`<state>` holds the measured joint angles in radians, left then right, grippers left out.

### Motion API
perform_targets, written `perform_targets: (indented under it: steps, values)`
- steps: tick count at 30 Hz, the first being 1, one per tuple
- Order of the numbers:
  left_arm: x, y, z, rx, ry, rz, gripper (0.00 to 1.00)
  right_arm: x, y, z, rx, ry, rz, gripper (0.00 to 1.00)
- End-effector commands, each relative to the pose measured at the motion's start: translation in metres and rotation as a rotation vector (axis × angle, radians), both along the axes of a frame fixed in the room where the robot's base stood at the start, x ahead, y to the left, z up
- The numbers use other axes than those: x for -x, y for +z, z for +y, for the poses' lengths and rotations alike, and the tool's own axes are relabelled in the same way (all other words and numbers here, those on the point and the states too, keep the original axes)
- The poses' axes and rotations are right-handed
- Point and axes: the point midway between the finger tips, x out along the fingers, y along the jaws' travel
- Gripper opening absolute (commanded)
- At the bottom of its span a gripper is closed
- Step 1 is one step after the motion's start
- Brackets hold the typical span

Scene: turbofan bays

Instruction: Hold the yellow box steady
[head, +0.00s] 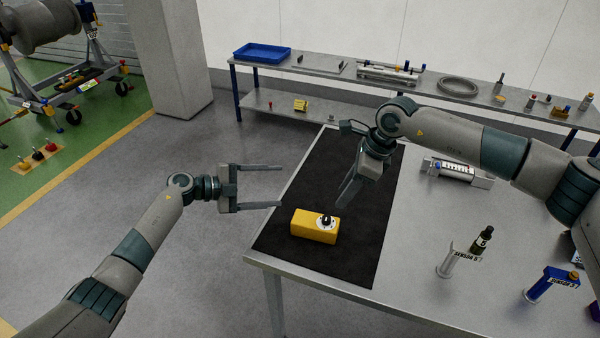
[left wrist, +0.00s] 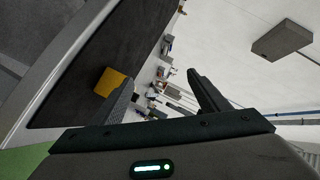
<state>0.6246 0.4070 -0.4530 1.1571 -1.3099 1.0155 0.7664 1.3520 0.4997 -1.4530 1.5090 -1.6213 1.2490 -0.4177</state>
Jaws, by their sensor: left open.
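The yellow box (head: 313,226) sits on the black mat (head: 290,255) near the front left of the table, with a dark knob on a white dial (head: 326,221) on it. My left gripper (head: 281,187) is open and empty, to the upper left of the box and apart from it. The yellow box also shows in the left wrist view (left wrist: 110,82), left of the open fingers. My right gripper (head: 346,200) points down above the mat, just up and right of the box. Its fingers look close together, and whether they are shut is unclear.
A sensor holder (head: 447,262), a dark bottle-like part (head: 483,241) and a blue sensor stand (head: 548,284) are on the table's right. A silver fixture (head: 456,171) lies farther back. A rear bench holds a blue tray (head: 262,52). The mat around the box is mostly clear.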

Motion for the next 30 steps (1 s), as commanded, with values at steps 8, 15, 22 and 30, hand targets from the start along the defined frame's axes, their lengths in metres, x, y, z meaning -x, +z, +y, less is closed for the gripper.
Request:
perform_targets:
  steps: [8,15,22,30]
  values:
    - [0.034,0.014,-0.084,-0.26,-0.23,0.282,0.69,0.0,0.0,0.0,0.0,0.0,0.0,0.31]
    - [0.051,0.025,-0.107,-0.598,-0.206,0.515,0.69,0.0,0.0,0.0,0.0,0.0,0.0,0.31]
    - [0.051,0.054,-0.101,-0.916,0.025,0.671,0.69,0.0,0.0,0.0,0.0,0.0,0.0,0.31]
    - [0.046,0.088,-0.089,-1.096,0.3,0.735,0.69,0.0,0.0,0.0,0.0,0.0,0.0,0.31]
